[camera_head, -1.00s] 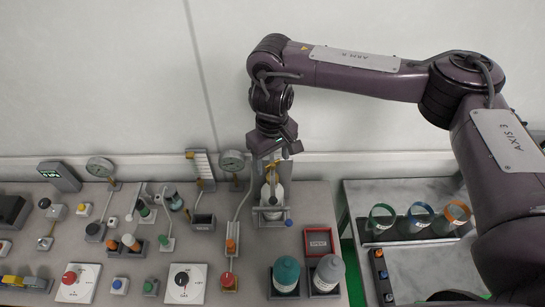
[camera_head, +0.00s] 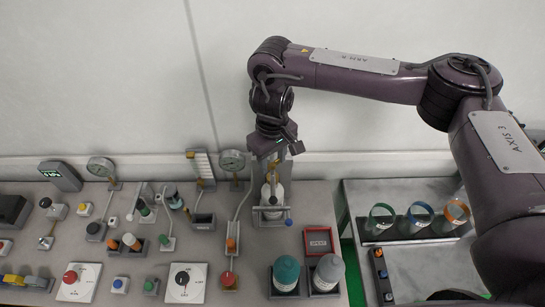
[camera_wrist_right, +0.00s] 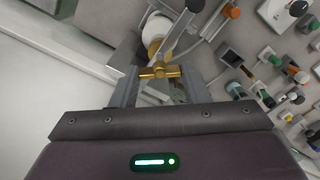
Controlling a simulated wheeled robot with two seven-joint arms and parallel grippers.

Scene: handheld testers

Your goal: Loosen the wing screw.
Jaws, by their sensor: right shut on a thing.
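The wing screw (camera_wrist_right: 160,71) is brass-coloured and sits between the two fingers of my right gripper (camera_wrist_right: 160,80) in the wrist view. The gripper is shut on the screw's wings. In the head view my right gripper (camera_head: 271,156) points down over the top of a grey stand (camera_head: 272,215) that holds a white vessel (camera_head: 267,190). The wing screw is mostly hidden there by the gripper. My left gripper is not in view.
A round gauge (camera_head: 232,160) stands just left of the stand. A red tray (camera_head: 318,240), a teal-capped bottle (camera_head: 286,272) and a grey-capped bottle (camera_head: 329,270) are in front, to the right. Several small testers crowd the bench's left.

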